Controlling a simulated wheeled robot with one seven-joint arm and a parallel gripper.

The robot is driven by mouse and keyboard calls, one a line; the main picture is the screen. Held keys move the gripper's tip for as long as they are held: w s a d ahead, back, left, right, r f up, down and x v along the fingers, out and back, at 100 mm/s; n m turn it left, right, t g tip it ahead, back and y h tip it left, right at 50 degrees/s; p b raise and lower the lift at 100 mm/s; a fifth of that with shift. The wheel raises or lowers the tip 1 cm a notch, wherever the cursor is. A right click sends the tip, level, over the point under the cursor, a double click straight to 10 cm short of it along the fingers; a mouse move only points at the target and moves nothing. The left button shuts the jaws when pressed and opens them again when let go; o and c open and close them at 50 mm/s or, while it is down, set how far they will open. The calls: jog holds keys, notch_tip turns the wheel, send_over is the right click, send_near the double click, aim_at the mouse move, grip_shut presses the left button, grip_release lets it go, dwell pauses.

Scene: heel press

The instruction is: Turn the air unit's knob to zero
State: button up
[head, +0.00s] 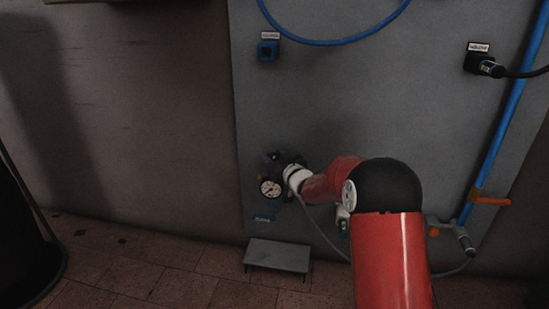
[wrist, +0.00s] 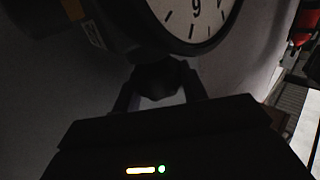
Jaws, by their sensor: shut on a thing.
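The air unit (head: 271,188) is low on the grey panel, with a round white gauge facing out.
A blue pipe (head: 499,125) with an orange lever (head: 491,201) runs down the panel at right. A small grey step (head: 277,256) stands below the unit. A hose hangs near my arm.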

jog(key=o, duration=0.7)
jog(key=v, duration=0.7)
jog(key=shift+s+d, duration=0.2)
jog(key=shift+s, duration=0.1)
